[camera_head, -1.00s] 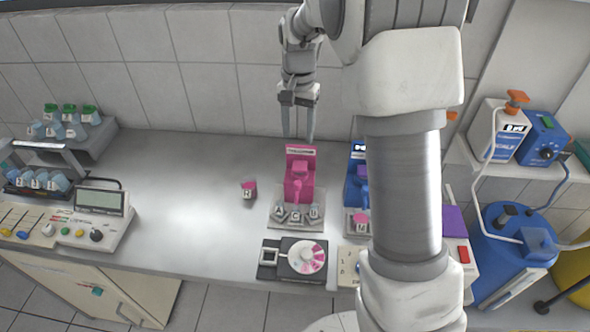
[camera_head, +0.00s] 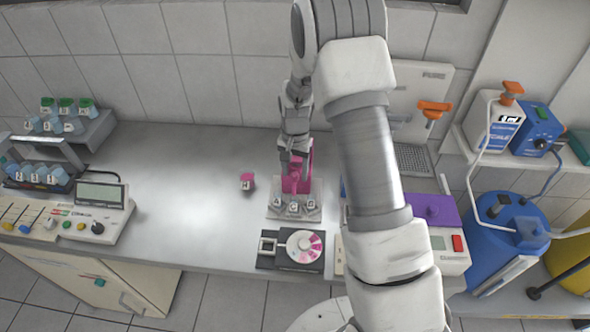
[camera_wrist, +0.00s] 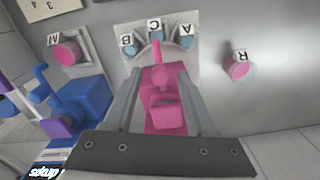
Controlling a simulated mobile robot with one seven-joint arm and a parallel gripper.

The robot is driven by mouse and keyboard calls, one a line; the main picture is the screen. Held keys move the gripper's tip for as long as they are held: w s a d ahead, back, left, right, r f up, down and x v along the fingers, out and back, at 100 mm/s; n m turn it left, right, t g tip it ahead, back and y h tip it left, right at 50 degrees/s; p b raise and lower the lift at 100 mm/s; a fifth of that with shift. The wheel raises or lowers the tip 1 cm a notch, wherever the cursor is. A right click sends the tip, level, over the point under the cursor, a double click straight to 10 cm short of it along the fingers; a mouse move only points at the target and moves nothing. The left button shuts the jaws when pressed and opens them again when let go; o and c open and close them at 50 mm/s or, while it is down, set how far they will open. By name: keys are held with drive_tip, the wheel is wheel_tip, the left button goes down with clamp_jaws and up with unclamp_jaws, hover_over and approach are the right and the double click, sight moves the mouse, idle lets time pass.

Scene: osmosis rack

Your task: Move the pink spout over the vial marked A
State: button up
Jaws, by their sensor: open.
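The pink dispenser (camera_head: 304,182) stands on the counter, mostly hidden by my gripper in the head view. In the wrist view its pink spout (camera_wrist: 157,76) points toward the middle vial, C (camera_wrist: 155,34). Vial A (camera_wrist: 187,40) is right of C there and vial B (camera_wrist: 128,48) is left. In the head view the small vials sit in the grey tray (camera_head: 273,214) before the dispenser, A (camera_head: 276,204) at the left. My gripper (camera_wrist: 160,78) is open, pointing down, with its fingers on either side of the pink spout part. Whether they touch it cannot be told.
A device with a pink-and-white dial (camera_head: 304,247) lies in front of the tray. A blue dispenser (camera_wrist: 80,105) and vial M (camera_wrist: 68,52) stand beside it.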

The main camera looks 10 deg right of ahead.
drive_tip(key=shift+f, duration=0.2)
clamp_jaws()
idle(1.4)
